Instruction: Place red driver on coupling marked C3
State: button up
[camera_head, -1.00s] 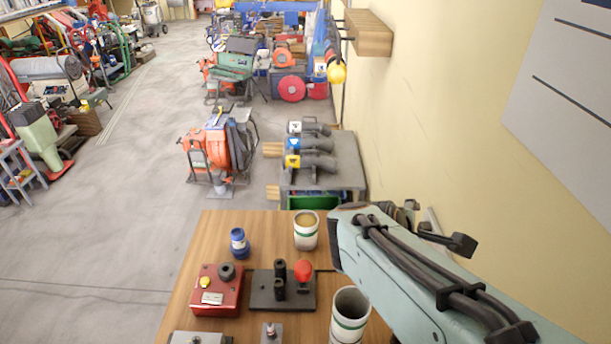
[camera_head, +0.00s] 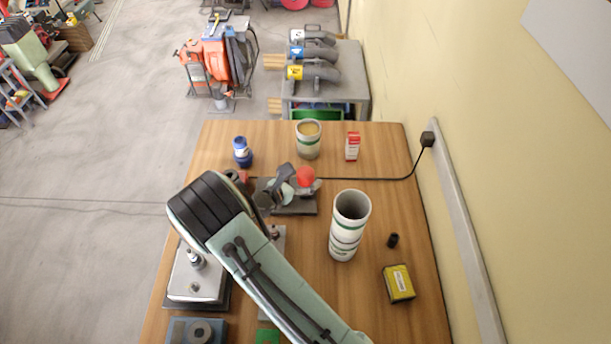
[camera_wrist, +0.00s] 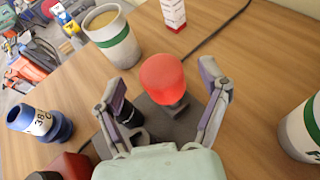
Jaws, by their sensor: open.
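The red driver (camera_head: 306,177) has a rounded red head and stands upright on a dark base plate (camera_head: 298,207) on the wooden table. In the wrist view the red head (camera_wrist: 162,78) is between the spread fingers of my gripper (camera_wrist: 160,90), with gaps on both sides. My gripper (camera_head: 293,188) is open and empty, low over the plate. A black post (camera_wrist: 128,112) on the plate is partly hidden behind the left finger. No C3 marking can be read in these frames, so I cannot tell which part is that coupling.
A tall white-green cylinder (camera_head: 349,225) stands right of the plate. A black cable (camera_head: 385,179) crosses the table. A yellow box (camera_head: 398,283) lies front right.

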jog(key=shift+x, duration=0.85)
jog(key=c, duration=1.3)
